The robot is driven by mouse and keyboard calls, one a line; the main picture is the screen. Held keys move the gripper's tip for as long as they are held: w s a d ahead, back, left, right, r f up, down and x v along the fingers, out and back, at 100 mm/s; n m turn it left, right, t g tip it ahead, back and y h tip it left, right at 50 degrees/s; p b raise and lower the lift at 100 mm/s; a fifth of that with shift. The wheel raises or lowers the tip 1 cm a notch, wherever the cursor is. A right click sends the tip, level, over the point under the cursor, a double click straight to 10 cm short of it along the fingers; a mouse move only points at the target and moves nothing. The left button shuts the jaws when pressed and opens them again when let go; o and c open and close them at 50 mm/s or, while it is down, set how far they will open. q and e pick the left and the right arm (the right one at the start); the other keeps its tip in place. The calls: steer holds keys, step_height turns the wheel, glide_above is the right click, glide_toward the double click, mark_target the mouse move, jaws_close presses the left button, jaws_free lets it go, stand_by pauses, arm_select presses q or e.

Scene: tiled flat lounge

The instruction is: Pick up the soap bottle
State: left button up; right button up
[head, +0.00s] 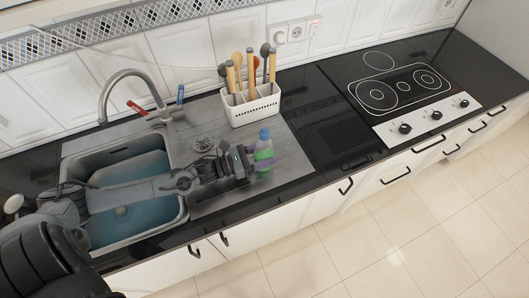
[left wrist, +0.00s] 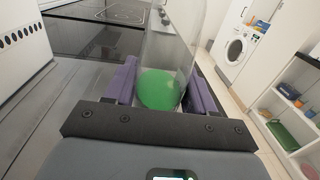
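The soap bottle (head: 264,146) is clear with green liquid and a blue cap. It stands upright at the front of the grey drainboard, right of the sink. My left gripper (head: 262,165) reaches it from the left, with a finger on each side. In the left wrist view the bottle (left wrist: 162,88) fills the space between the purple fingers (left wrist: 162,92), with no clear gap on either side. Its top is cut off there. Whether its base touches the drainboard is hard to tell. My right gripper is not in view.
A white utensil caddy (head: 252,108) with wooden-handled tools stands just behind the bottle. The sink (head: 184,208) and tap (head: 128,76) lie to the left. The black counter and hob (head: 402,88) are to the right. The counter's front edge is close to the bottle.

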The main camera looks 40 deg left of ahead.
arm_select(q)
steer(key=c, duration=0.4)
steer(key=shift+r, duration=0.2)
steer(key=shift+c, duration=0.2)
